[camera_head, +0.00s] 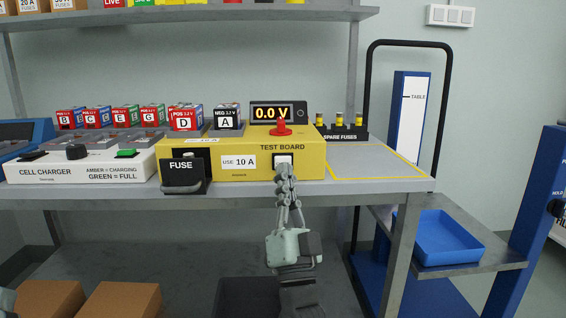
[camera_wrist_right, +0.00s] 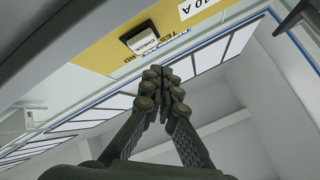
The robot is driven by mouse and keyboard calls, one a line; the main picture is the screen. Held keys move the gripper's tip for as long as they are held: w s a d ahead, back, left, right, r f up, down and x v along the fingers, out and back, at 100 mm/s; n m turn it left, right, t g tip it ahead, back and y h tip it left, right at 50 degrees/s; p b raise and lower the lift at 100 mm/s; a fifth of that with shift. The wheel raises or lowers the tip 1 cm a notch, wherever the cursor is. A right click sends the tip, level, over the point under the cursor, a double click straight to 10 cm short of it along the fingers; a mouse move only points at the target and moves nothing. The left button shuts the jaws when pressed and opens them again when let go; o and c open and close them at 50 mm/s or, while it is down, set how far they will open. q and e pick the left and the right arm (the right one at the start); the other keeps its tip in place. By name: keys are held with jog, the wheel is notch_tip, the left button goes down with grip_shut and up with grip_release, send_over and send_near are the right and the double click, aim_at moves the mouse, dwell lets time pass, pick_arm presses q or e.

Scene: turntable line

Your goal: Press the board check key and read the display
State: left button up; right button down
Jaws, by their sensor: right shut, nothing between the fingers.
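The yellow test board (camera_head: 230,165) stands on the bench. Its display (camera_head: 271,113) reads 0.0 V. The white check key (camera_head: 284,158) is on its front face; it also shows, labelled CHECK, in the wrist view (camera_wrist_right: 143,42). My right gripper (camera_head: 283,170) is shut and empty, its fingertips just in front of and below the key. In the wrist view the right fingertips (camera_wrist_right: 160,75) appear apart from the key; I cannot tell the depth of the gap. A red knob (camera_head: 281,128) is on the board's top.
A black fuse holder (camera_head: 182,175) sticks out left of the key. Spare fuses (camera_head: 340,131) stand to the right. The bench's right end is clear.

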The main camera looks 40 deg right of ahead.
jog(key=shift+s+a, duration=0.45)
jog(key=shift+s, duration=0.3)
jog(key=shift+s+a, duration=0.45)
jog(key=shift+s, duration=0.25)
